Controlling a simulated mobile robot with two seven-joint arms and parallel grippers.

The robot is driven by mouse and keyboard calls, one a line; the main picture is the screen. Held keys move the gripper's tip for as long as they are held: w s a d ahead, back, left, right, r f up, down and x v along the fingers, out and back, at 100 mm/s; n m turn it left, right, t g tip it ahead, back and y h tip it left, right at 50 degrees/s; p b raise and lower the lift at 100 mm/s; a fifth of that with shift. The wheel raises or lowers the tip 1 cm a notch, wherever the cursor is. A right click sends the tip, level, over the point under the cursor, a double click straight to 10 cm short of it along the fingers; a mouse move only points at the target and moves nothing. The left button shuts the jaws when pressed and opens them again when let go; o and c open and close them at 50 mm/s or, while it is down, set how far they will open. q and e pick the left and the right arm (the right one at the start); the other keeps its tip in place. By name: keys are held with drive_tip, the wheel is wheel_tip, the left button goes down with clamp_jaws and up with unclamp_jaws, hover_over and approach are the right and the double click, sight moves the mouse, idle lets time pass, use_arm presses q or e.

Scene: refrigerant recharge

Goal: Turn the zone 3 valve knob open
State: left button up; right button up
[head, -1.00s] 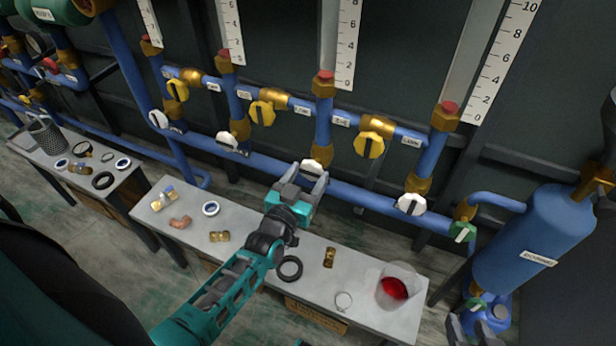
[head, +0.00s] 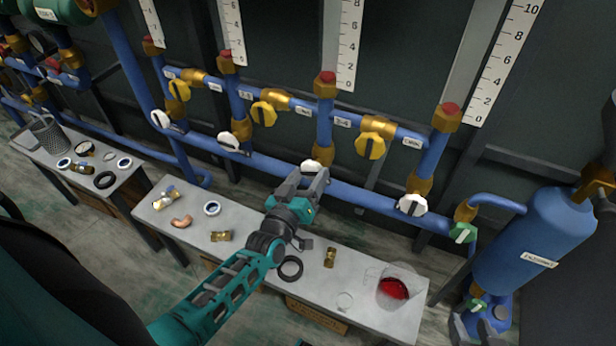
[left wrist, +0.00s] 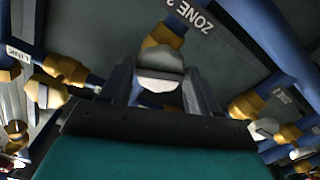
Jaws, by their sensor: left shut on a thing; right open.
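A white valve knob (head: 311,164) sits at the foot of the third gauge riser on the blue pipe, with a brass fitting behind it. In the left wrist view the knob (left wrist: 160,78) lies between my finger pads, beside a label (left wrist: 192,14) reading "ZONE" with an unclear digit. My left gripper (head: 312,177) is shut on this knob from the front. The fingers hide part of the knob, so its exact angle is hard to tell.
Other white knobs stand left (head: 229,141) and right (head: 412,205) along the pipe. Yellow valve handles (head: 370,145) sit above. A grey bench (head: 255,255) below holds brass fittings, a black ring (head: 290,268) and a beaker with red liquid (head: 394,287).

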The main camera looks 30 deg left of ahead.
use_arm(q)
drive_tip(key=n, duration=0.4)
drive_tip(key=shift+n, duration=0.3)
drive_tip(key=n+b, duration=0.1)
drive_tip(key=n, duration=0.3)
drive_tip(key=shift+n, duration=0.4)
drive_tip(key=n+b, duration=0.1)
drive_tip(key=n, duration=0.1)
drive_tip(key=shift+f+n, duration=0.15)
drive_tip(key=shift+n, duration=0.25)
drive_tip(key=o, duration=1)
drive_tip(key=shift+o, duration=0.2)
drive_tip(key=shift+s, duration=0.1)
drive_tip(key=s+p, duration=0.1)
drive_tip(key=s, duration=0.6)
drive_tip(key=shift+d+p, duration=0.2)
drive_tip(key=shift+p, duration=0.15)
